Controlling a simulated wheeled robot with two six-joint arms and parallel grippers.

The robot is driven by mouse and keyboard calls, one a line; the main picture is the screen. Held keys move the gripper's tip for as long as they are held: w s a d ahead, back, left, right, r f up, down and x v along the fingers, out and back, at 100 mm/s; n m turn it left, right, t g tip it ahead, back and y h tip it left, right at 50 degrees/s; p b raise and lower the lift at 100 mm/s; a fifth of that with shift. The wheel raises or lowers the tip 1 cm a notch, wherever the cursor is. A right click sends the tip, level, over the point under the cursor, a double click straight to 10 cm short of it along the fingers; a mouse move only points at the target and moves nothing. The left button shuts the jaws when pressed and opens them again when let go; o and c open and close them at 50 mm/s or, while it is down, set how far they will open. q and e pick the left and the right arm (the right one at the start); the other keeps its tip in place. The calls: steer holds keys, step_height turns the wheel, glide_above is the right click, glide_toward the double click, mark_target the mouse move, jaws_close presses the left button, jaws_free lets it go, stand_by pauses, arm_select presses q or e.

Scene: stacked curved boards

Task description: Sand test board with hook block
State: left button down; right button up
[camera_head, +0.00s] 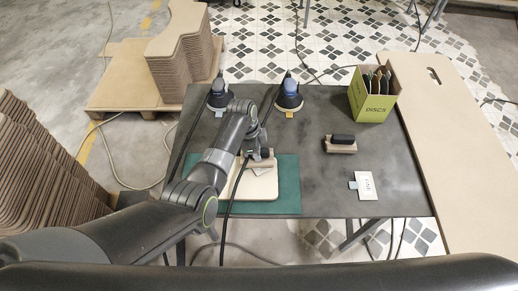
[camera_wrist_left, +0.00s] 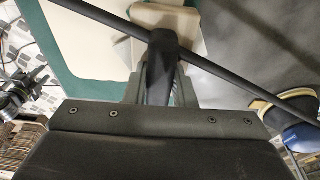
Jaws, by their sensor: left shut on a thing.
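The pale test board (camera_head: 262,189) lies on a green mat (camera_head: 288,190) at the front of the dark table. My left gripper (camera_head: 257,153) is over the board's back part, shut on the dark handle of a tan block (camera_head: 264,163). In the left wrist view my left gripper (camera_wrist_left: 163,75) closes around the dark handle (camera_wrist_left: 164,60), with the tan block (camera_wrist_left: 165,17) partly showing beyond it. The board (camera_wrist_left: 95,50) lies below; I cannot tell whether the block touches it. A second block with a black handle (camera_head: 341,143) stands to the right. My right gripper is not in view.
Two sanders (camera_head: 288,97) (camera_head: 219,98) stand at the table's back. A green box of discs (camera_head: 372,97) is at the back right, and a white labelled card (camera_head: 366,185) at the front right. A dark cable crosses the mat. The table's middle is clear.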

arm_select(q)
steer(key=shift+a+p, duration=0.3)
steer(key=shift+a, duration=1.05)
steer(key=shift+f, duration=0.1)
steer(key=shift+r, duration=0.2)
steer(key=shift+r, duration=0.6)
steer(key=shift+d+v, duration=0.2)
steer(key=shift+v, duration=0.8)
steer(key=shift+d+v, duration=0.2)
steer(key=shift+v, duration=0.75)
steer(key=shift+d+v, duration=0.2)
steer(key=shift+v, duration=0.8)
steer(key=shift+r, duration=0.1)
steer(key=shift+s, duration=0.1)
